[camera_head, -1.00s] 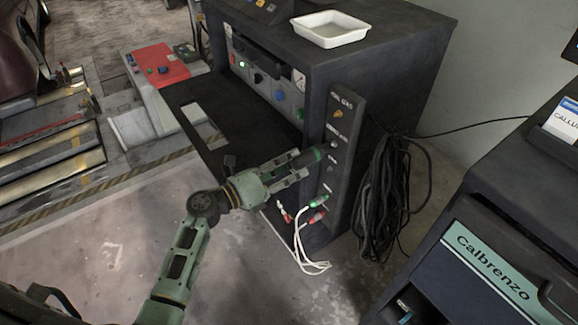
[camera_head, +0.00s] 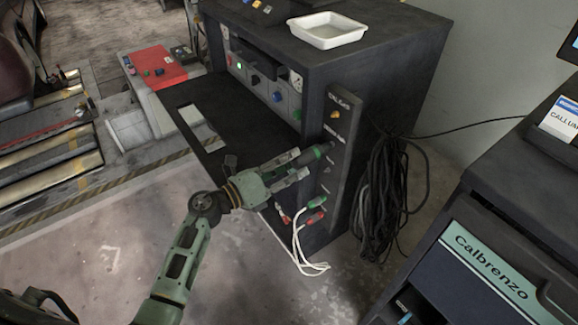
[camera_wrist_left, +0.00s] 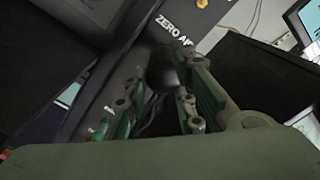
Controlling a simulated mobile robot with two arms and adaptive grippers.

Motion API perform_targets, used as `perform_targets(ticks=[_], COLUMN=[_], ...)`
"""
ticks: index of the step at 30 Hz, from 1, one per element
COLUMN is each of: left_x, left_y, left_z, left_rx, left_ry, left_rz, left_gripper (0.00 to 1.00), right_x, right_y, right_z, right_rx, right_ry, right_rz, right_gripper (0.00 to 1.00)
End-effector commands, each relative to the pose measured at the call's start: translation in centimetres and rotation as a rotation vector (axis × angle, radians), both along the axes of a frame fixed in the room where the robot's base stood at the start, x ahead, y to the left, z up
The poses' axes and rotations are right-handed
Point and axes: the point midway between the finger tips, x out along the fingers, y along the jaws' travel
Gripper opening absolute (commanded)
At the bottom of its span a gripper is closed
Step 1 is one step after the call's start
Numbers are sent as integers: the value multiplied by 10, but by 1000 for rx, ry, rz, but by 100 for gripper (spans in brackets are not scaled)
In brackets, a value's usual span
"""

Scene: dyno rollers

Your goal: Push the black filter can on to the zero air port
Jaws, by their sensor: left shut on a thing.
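My left gripper (camera_head: 304,163) is shut on the black filter can (camera_head: 319,152) in front of the dark port panel (camera_head: 345,122). In the left wrist view the dark can (camera_wrist_left: 158,65) lies between the fingers (camera_wrist_left: 155,108), just below the "ZERO AIR" lettering (camera_wrist_left: 172,38). The port itself is hidden there. My right gripper is not in view.
A yellow port (camera_head: 335,114) sits above on the panel. Red and green connectors (camera_head: 316,203) with white hoses (camera_head: 300,248) hang below. Coiled black cable (camera_head: 382,190) hangs at the right. A white tray (camera_head: 328,29) stands on the cabinet top.

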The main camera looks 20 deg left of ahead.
Motion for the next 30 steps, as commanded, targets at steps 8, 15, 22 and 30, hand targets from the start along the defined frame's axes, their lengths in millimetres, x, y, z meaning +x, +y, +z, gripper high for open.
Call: perform_targets(ticks=[8, 15, 22, 30], left_x=[2, 2, -1, -36], left_y=[-2, -2, 0, 28], left_z=[0, 0, -1, -2], left_rx=[0, 0, 1, 5], left_ry=[0, 0, 1, 3], left_rz=[0, 0, 0, 0], left_gripper=[36, 46, 46, 46], right_x=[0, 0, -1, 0], right_y=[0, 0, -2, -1], right_z=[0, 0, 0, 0], right_rx=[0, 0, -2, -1], right_ry=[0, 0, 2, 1], right_rz=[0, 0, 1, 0], right_gripper=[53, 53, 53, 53])
